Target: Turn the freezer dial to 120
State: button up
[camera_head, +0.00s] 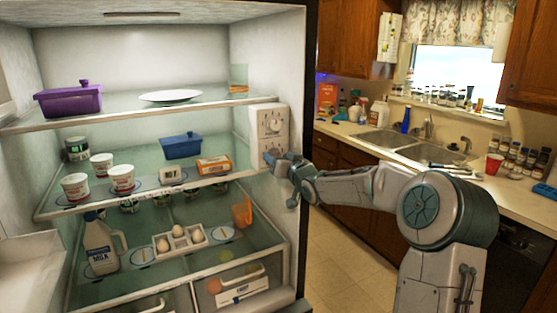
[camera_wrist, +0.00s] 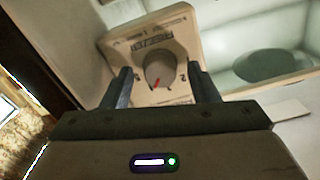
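A cream control panel (camera_head: 256,140) is fixed to the right inner wall of the open fridge. An upper dial (camera_head: 272,124) shows on it; the lower part is partly hidden by my gripper. In the wrist view a round grey dial (camera_wrist: 159,68) with a red pointer mark sits on the panel (camera_wrist: 181,38), below a small dark label. My gripper (camera_head: 274,160) is at the lower part of the panel. In the wrist view my gripper (camera_wrist: 160,84) is open, one finger on each side of the dial; contact cannot be told.
Glass shelves hold a purple dish (camera_head: 70,102), a white plate (camera_head: 170,96), a blue dish (camera_head: 181,146), an orange box (camera_head: 214,165), tubs, eggs and a milk jug (camera_head: 101,247). The upper shelf (camera_head: 120,113) ends near the panel. Open floor (camera_head: 340,270) lies right of the fridge.

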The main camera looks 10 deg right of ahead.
jog(key=b+v, duration=0.2)
jog(key=v, duration=1.2)
